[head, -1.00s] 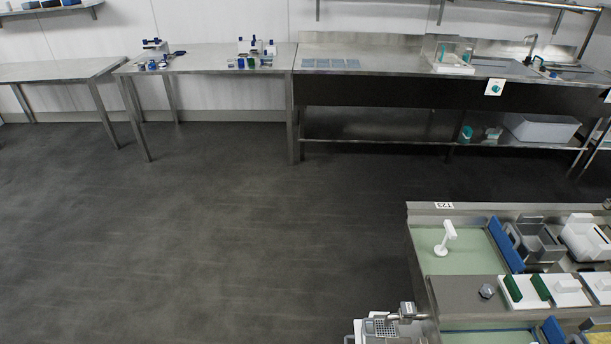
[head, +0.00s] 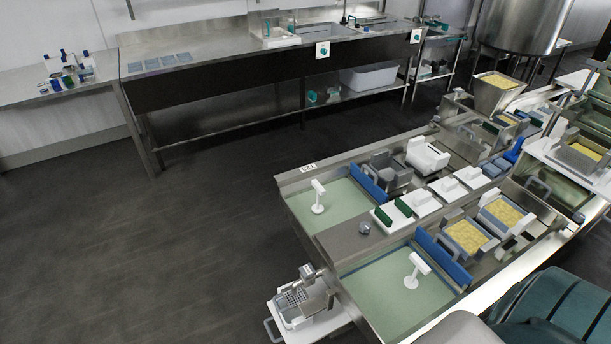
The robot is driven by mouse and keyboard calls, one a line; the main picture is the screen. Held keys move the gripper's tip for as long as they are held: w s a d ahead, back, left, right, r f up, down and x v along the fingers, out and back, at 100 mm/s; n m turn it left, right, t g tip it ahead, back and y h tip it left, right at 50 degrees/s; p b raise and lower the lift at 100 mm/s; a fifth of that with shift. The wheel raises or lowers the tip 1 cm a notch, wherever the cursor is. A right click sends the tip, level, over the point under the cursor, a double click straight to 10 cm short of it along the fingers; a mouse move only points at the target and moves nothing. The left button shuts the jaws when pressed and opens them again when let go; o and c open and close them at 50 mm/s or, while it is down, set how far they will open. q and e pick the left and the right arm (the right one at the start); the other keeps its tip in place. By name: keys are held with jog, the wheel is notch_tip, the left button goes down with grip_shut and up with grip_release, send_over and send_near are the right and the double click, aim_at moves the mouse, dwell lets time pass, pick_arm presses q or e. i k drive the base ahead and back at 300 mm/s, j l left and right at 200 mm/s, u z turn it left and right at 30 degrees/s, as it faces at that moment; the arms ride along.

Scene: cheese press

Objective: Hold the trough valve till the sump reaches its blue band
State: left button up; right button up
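A long steel trough bench (head: 352,158) stands at right in the head view, with two compartments of pale green surface (head: 335,205) (head: 395,305). A metal fitting (head: 310,275), perhaps the trough valve, sits at the near left corner of the bench. Beside and below it is a perforated metal strainer (head: 292,297) over a white box (head: 285,318), perhaps the sump. I cannot make out a blue band or the liquid level there. Neither of my grippers shows.
Blue dividers (head: 443,262), white blocks (head: 420,200) and yellow-filled moulds (head: 466,236) are on the bench. A steel counter (head: 230,65) runs along the back wall, and a large steel vat (head: 520,25) stands at the far right. The dark floor (head: 190,240) at left is clear.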

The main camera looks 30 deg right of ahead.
aim_at(307, 270)
jog(key=z, duration=1.2)
